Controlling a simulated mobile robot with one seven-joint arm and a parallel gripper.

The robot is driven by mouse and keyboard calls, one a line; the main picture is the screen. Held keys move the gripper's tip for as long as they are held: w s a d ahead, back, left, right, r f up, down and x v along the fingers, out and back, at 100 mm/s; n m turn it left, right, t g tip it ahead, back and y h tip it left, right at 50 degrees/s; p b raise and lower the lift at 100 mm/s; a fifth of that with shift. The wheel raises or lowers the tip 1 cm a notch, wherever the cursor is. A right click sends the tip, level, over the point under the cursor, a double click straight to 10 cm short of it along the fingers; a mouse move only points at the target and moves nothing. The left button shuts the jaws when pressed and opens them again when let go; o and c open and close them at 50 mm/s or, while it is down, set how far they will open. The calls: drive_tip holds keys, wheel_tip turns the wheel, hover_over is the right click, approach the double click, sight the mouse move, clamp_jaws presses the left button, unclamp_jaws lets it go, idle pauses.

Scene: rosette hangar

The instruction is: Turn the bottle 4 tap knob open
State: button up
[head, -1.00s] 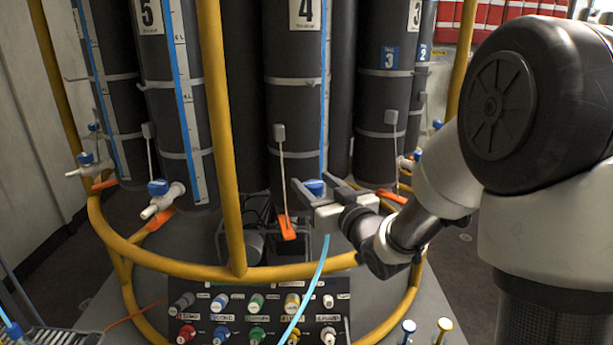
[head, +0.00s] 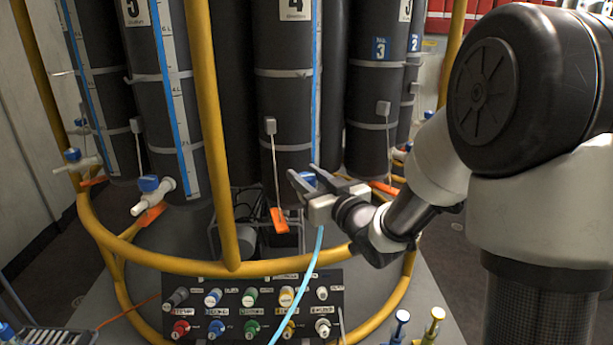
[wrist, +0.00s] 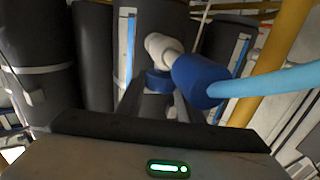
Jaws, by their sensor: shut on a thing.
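Bottle 4 (head: 285,105) is a tall dark cylinder with a white "4" label and a blue level strip, at the middle of the head view. Its tap has a blue knob (head: 308,178) low on the bottle, partly hidden by my fingers. My gripper (head: 301,172) reaches in from the right with a finger on each side of the knob, shut on it. In the wrist view the knob (wrist: 158,81) sits between the two fingers. Beside it are the white tap body (wrist: 160,46) and a large blue fitting (wrist: 199,80) with a light blue hose.
A yellow rail frame (head: 222,130) rings the bottles, with one upright left of bottle 4. An orange tag (head: 278,220) hangs left of my gripper. A valve panel (head: 255,308) stands below. Bottle 5's tap (head: 150,193) is to the left. The light blue hose (head: 305,280) runs downward.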

drive_tip(key=shift+r+y, duration=0.1)
drive_tip(key=shift+y, duration=0.2)
drive_tip(key=n+g+y+p, duration=0.1)
drive_tip(key=n+g+y, duration=0.1)
drive_tip(key=n+y, duration=0.1)
drive_tip(key=shift+w+d+r+g+y+p, duration=0.1)
drive_tip(key=shift+g+y+p, duration=0.2)
drive_tip(key=shift+g+p, duration=0.1)
drive_tip(key=n+g+y+p, duration=0.3)
drive_tip(key=n+g+y, duration=0.1)
drive_tip(key=g, duration=0.2)
drive_tip(key=shift+n+p, duration=0.3)
drive_tip(key=shift+n, duration=0.1)
drive_tip(key=n+g+y+p, duration=0.1)
drive_tip(key=n+g, duration=0.2)
drive_tip(key=g, duration=0.2)
drive_tip(key=shift+p, duration=0.35)
drive_tip(key=shift+n+g, duration=1.8)
drive_tip(key=shift+g, duration=1.1)
drive_tip(key=shift+a, duration=0.2)
drive_tip(key=o, duration=1.1)
